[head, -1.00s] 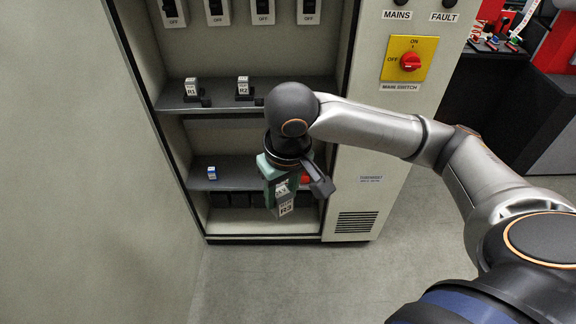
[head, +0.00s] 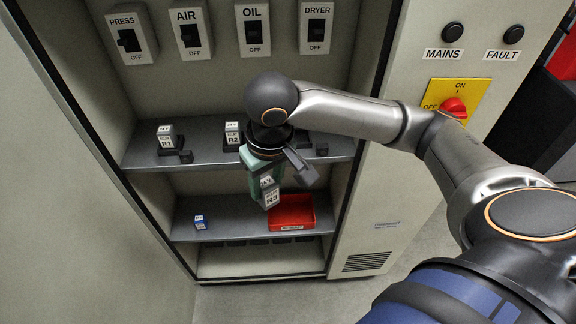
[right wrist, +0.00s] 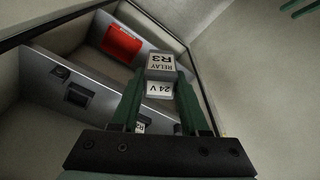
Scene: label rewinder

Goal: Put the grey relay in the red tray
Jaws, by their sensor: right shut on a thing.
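The grey relay (head: 270,196), marked R3, is held by my right gripper (head: 266,182), which points down in front of the open cabinet. In the right wrist view the relay (right wrist: 161,68) reads "RELAY R3" and "24 V" and sits between the green fingers (right wrist: 158,92). The red tray (head: 292,213) stands on the lower shelf, right and behind the relay in the head view. The red tray (right wrist: 121,42) also shows beyond the relay in the right wrist view, apart from it and empty where visible. My left gripper is not in view.
Relays R1 (head: 166,138) and R2 (head: 232,134) sit in sockets on the upper shelf (head: 200,155). A small blue-and-white item (head: 200,222) is on the lower shelf (head: 240,226), left of the tray. Labelled switches line the back panel. The cabinet's right panel carries a red main switch (head: 453,107).

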